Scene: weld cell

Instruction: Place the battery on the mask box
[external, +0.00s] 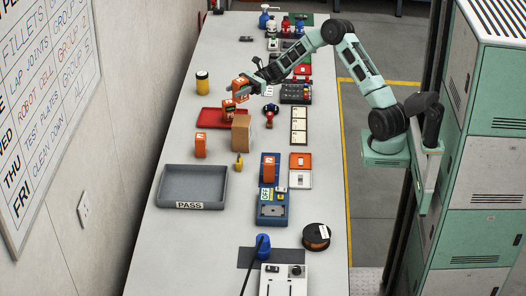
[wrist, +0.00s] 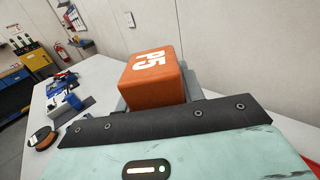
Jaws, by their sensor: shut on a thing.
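My gripper (external: 247,86) is shut on an orange block with white marking, which I take to be the battery (external: 240,89). In the wrist view the orange battery (wrist: 153,75) shows between the jaws, with large white characters on its face; the fingertips are mostly hidden. It is held above the table's left side, near the red tray. A plain brown cardboard box (external: 241,134), which I take to be the mask box, stands nearer the camera than my gripper. Its top looks bare. The battery and the box are apart.
Similar orange blocks stand by the red tray (external: 209,117), left of the box (external: 200,145) and on the blue unit (external: 268,168). A grey PASS tray (external: 193,203) lies nearer. A yellow-lidded jar (external: 202,82) stands far left. A small yellow item (external: 239,161) is before the box.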

